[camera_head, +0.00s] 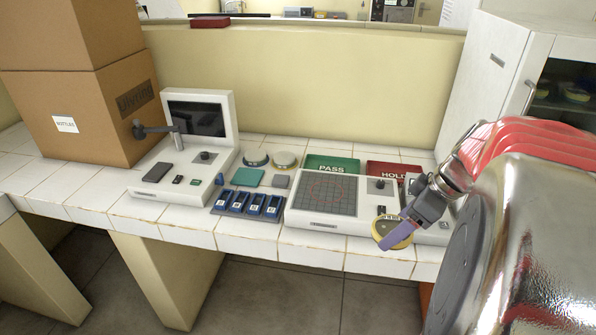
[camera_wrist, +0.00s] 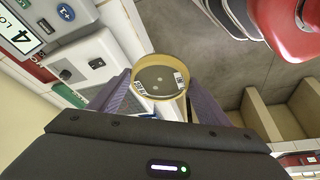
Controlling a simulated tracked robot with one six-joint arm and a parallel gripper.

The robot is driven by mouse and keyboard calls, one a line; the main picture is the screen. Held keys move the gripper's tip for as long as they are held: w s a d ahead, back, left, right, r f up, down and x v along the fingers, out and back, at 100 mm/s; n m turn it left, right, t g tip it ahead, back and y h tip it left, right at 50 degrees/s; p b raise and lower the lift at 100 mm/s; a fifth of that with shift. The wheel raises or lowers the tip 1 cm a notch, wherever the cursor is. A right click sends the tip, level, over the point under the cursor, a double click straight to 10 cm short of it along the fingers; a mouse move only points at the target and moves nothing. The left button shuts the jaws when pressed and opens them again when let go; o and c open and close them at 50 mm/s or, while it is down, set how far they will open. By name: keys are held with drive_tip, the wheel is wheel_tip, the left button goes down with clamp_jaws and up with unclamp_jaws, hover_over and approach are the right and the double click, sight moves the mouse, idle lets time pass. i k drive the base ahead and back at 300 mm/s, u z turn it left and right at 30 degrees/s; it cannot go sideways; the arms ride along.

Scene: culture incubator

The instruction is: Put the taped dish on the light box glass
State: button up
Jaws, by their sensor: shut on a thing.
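Whether these are on tape I cannot tell. The light box (camera_head: 350,222) is a white unit with a dark gridded glass (camera_head: 325,192) on its top. The glass is bare of dishes.
A green PASS tray (camera_head: 331,165) and red HOLD tray (camera_head: 388,170) lie behind the light box. Two round dishes or lids (camera_head: 285,160) and a rack of blue slots (camera_head: 246,204) are to its left. A screen unit (camera_head: 200,118) and cardboard boxes (camera_head: 85,112) stand further left.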

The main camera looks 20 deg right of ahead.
sight(327, 192)
drive_tip(key=z, duration=0.1)
drive_tip(key=i, duration=1)
drive_tip(key=u, duration=0.1)
